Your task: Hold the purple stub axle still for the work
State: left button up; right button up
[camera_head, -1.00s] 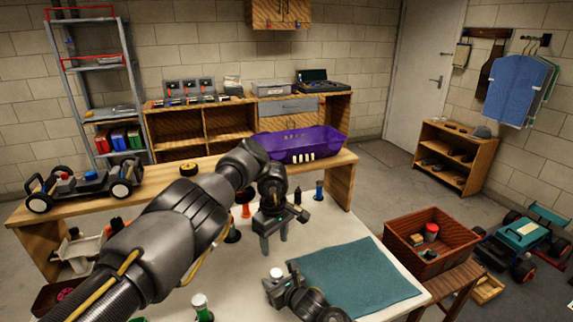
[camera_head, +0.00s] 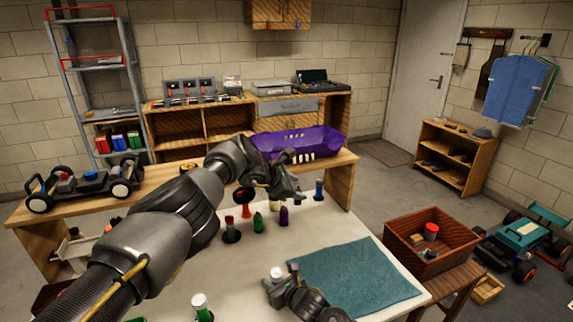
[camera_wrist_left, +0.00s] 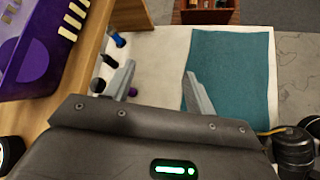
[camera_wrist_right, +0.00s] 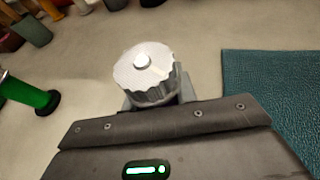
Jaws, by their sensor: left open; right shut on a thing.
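In the left wrist view a bit of purple (camera_wrist_left: 133,92) shows beside the left finger. My left gripper (camera_wrist_left: 158,78) is open and empty; in the head view it (camera_head: 288,178) is raised above and behind the axle, apart from it. My right gripper (camera_wrist_right: 152,95) is shut on a part with a white ridged cap (camera_wrist_right: 145,62), near the teal mat's left edge. Its fingertips are mostly hidden under the cap.
Red, green and blue parts (camera_head: 319,190) stand along the table's back. A green bottle (camera_head: 202,308) stands at the front. A purple bin (camera_head: 300,143) sits on the bench behind; a wooden crate (camera_head: 432,240) is at right.

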pick_arm(q)
jog(key=w+a+r+m+t+h, duration=0.1)
jog(key=w+a+r+h, duration=0.1)
jog(key=r, duration=0.4)
jog(key=shift+w+a+r+h, duration=0.15)
jog(key=shift+w+h, duration=0.45)
jog(key=shift+h, duration=0.3)
